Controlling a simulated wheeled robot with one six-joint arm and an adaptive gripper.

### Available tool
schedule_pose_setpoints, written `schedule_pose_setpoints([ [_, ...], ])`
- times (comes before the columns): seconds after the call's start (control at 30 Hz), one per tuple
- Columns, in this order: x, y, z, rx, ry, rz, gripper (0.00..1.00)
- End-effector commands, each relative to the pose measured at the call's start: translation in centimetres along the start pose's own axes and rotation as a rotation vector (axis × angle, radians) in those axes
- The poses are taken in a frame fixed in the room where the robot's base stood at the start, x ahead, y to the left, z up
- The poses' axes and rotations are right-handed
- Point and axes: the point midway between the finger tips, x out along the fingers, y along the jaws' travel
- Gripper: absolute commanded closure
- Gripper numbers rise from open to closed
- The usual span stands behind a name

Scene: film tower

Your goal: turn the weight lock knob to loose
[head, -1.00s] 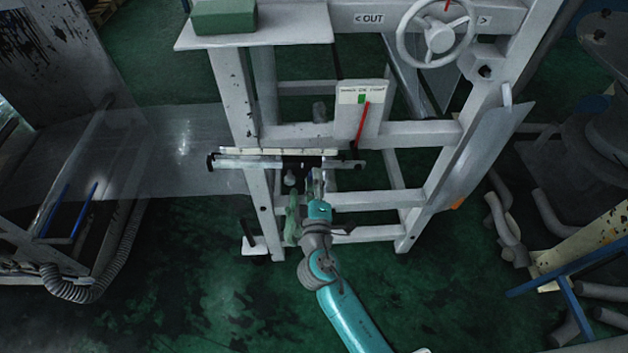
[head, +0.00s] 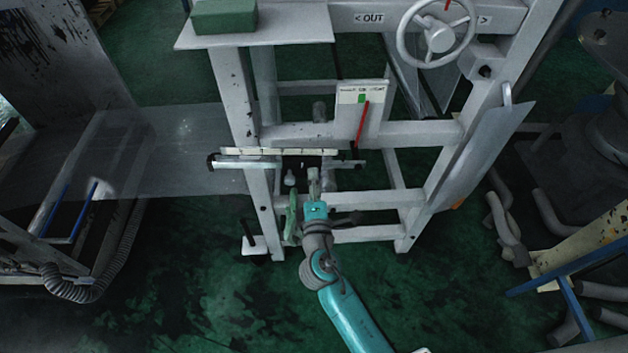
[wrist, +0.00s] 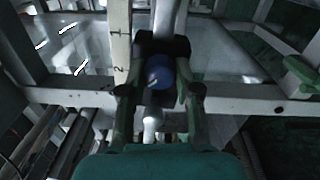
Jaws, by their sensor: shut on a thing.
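A round blue knob (wrist: 160,72) sits between the fingertips of my gripper (wrist: 160,60) in the wrist view, and the fingers are shut on it. I take it to be the weight lock knob; no loose or tight marking is readable. In the head view my gripper (head: 314,182) reaches the front of the white frame, just below the long pale horizontal bar (head: 238,152). The knob cannot be made out there.
A pale bar with number marks (wrist: 120,45) runs beside the knob in the wrist view. A white handwheel (head: 438,35) and a gauge plate with a red pointer (head: 361,97) are higher on the frame. A clear sheet (head: 160,150) extends left. Open green floor (head: 190,300) lies in front.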

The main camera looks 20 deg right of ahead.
Motion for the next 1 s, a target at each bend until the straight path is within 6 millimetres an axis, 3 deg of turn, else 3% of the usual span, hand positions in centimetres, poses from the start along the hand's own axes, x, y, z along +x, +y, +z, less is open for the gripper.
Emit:
schedule_pose_setpoints([
  [0.3,0.0,0.1,0.0,-0.002,0.001,0.002,1.0],
  [0.33,0.0,0.1,0.0,-0.002,0.001,0.002,0.62],
  [0.4,0.0,0.1,0.0,-0.002,0.001,0.002,0.45],
  [0.43,0.0,0.1,0.0,-0.001,0.001,0.001,0.42],
  [0.77,-0.2,0.0,0.0,-0.001,0.001,0.001,0.42],
  [1.0,-3.2,-0.1,-0.1,-0.003,0.004,-0.001,0.42],
])
